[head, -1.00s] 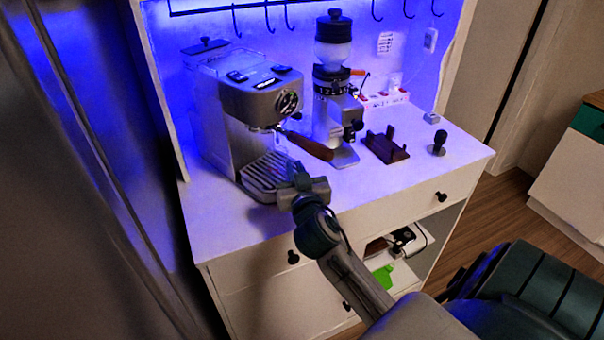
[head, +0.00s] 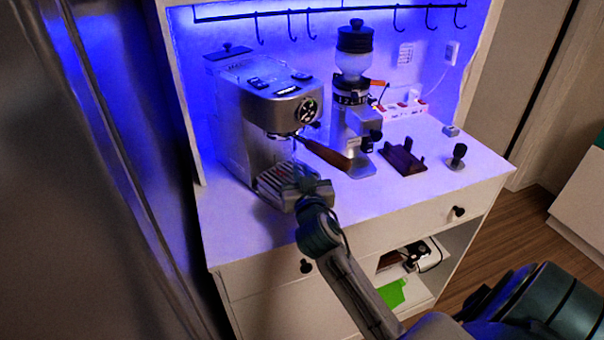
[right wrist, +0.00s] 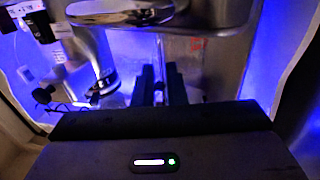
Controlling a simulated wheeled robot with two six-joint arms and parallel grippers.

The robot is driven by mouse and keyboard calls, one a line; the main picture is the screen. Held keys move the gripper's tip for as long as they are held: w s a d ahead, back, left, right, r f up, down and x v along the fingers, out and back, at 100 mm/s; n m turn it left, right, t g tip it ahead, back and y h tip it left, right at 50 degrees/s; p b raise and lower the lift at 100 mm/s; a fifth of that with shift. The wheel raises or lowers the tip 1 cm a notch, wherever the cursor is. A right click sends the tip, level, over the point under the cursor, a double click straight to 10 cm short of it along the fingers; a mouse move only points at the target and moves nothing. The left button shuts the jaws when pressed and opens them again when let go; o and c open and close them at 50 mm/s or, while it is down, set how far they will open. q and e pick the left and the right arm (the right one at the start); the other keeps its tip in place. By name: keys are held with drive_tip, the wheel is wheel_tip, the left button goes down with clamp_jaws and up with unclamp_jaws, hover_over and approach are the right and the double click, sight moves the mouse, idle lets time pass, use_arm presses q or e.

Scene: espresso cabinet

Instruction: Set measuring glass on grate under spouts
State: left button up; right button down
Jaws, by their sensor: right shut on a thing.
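The espresso machine (head: 265,115) stands at the left of the cabinet top, its slatted grate (head: 268,184) low at the front. My right gripper (head: 303,178) is over the grate's right front part, below the wooden-handled portafilter (head: 328,154). In the right wrist view the dark fingers (right wrist: 161,85) are close together with a faint clear thing with a red mark between them, taken as the measuring glass (right wrist: 172,70). The glass is hardly visible in the head view, and whether its base touches the grate cannot be told. The spouts are not clear. My left gripper is out of view.
The grinder (head: 352,100) stands right of the machine, near the portafilter handle. A dark wooden stand (head: 403,160) and a tamper (head: 457,156) are further right. The white cabinet top is clear at the front right (head: 400,195).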

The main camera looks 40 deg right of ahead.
drive_tip(key=c, duration=1.4)
unclamp_jaws()
drive_tip(key=shift+s+a, duration=0.1)
drive_tip(key=shift+s, duration=0.1)
drive_tip(key=b+v, duration=0.2)
drive_tip(key=v, duration=0.7)
drive_tip(key=shift+w+b, duration=0.1)
drive_tip(key=shift+b, duration=0.25)
drive_tip(key=shift+v, duration=0.8)
